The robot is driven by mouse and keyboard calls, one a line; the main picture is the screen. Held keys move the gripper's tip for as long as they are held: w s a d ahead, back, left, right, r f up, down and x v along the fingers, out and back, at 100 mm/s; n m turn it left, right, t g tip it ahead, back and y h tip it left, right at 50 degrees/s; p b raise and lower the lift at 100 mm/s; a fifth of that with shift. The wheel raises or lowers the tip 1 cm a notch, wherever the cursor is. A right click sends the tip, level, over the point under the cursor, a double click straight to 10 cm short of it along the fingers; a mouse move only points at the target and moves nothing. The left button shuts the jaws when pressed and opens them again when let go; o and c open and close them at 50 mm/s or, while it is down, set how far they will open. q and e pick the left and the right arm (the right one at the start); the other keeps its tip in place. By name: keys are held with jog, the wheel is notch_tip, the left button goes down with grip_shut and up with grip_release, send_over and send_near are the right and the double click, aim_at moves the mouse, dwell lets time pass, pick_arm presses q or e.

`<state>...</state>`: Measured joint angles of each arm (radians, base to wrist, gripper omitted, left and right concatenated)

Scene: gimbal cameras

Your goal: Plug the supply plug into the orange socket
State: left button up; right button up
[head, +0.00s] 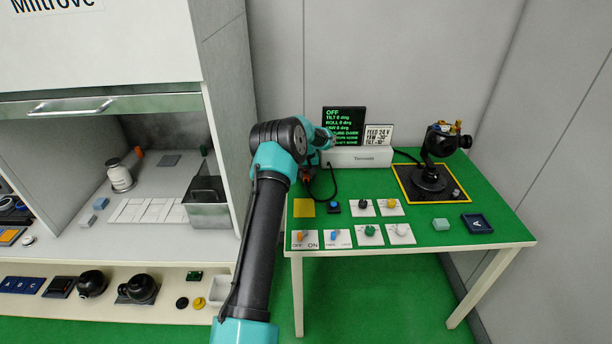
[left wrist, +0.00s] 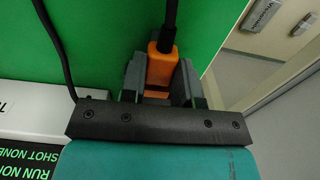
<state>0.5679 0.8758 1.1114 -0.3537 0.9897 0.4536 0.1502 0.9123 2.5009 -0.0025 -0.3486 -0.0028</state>
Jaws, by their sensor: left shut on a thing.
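My left gripper (head: 309,174) is low over the back left of the green table, beside the white supply box. It is shut on an orange plug body (left wrist: 161,66) with a black cable (left wrist: 170,18) leaving its end. In the left wrist view the dark jaws (left wrist: 160,82) flank this body. In the head view only a small orange patch (head: 306,181) shows under the gripper, and a black cable (head: 334,186) loops down beside it. I cannot make out a separate orange socket; my arm hides part of that area. My right gripper is not in view.
The white box (head: 360,157), a black status screen (head: 345,122) and a feed sign (head: 379,136) stand at the back. A black gimbal (head: 430,178) stands on the right. Several switch cards (head: 370,235) lie in front. The green table (head: 490,205) has free room at right.

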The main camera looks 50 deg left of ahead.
aim_at(306, 175)
pick_arm(q)
jog(key=o, duration=1)
jog(key=shift+w, duration=0.1)
jog(key=shift+r, duration=0.1)
notch_tip(306, 175, up, 17)
jog(key=shift+r, duration=0.15)
dwell(0.6)
